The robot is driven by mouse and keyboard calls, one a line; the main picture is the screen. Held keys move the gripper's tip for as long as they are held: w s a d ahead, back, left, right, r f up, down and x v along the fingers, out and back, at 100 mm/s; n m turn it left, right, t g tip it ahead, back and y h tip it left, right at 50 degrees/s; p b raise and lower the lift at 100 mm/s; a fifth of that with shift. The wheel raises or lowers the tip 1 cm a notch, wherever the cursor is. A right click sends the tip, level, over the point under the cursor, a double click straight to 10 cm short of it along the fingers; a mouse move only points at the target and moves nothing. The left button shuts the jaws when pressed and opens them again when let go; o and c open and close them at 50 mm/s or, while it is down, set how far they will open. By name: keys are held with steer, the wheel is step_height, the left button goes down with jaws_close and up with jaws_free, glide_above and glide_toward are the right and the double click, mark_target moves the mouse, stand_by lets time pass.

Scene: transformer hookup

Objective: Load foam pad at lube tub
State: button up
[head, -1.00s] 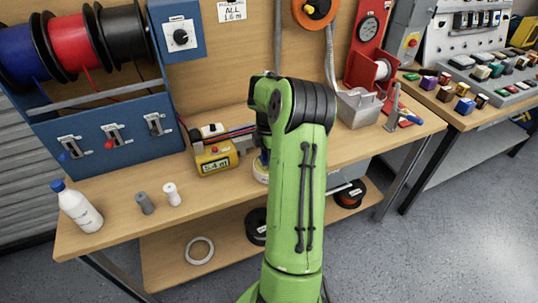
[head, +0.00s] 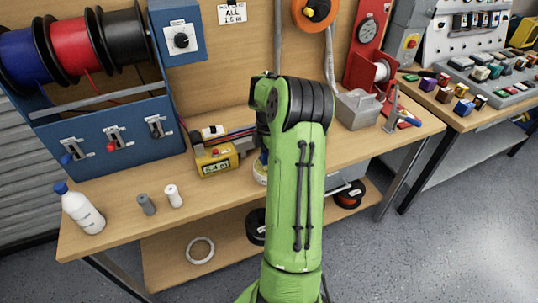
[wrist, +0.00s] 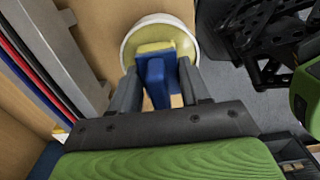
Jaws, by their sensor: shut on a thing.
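The lube tub (wrist: 128,42) is a round pale tub with yellowish contents at the top middle of the wrist view. Its side shows in the head view (head: 260,174), partly hidden behind my green arm. My gripper (wrist: 160,84) is shut on a blue holder (wrist: 155,78). The yellow foam pad (wrist: 155,47) is at the holder's far end, over the tub's opening. I cannot tell whether the pad touches the contents. The gripper is hidden behind my arm in the head view.
A yellow box with a display (head: 216,160) stands left of the tub. A white bottle (head: 83,209), a grey cylinder (head: 146,204) and a white cylinder (head: 173,196) stand at the bench's left. Blue, red and black wire spools (head: 75,45) hang behind. The bench's left front is mostly clear.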

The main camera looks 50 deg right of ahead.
steer(key=shift+r+p, duration=2.55)
steer(key=shift+r, duration=0.55)
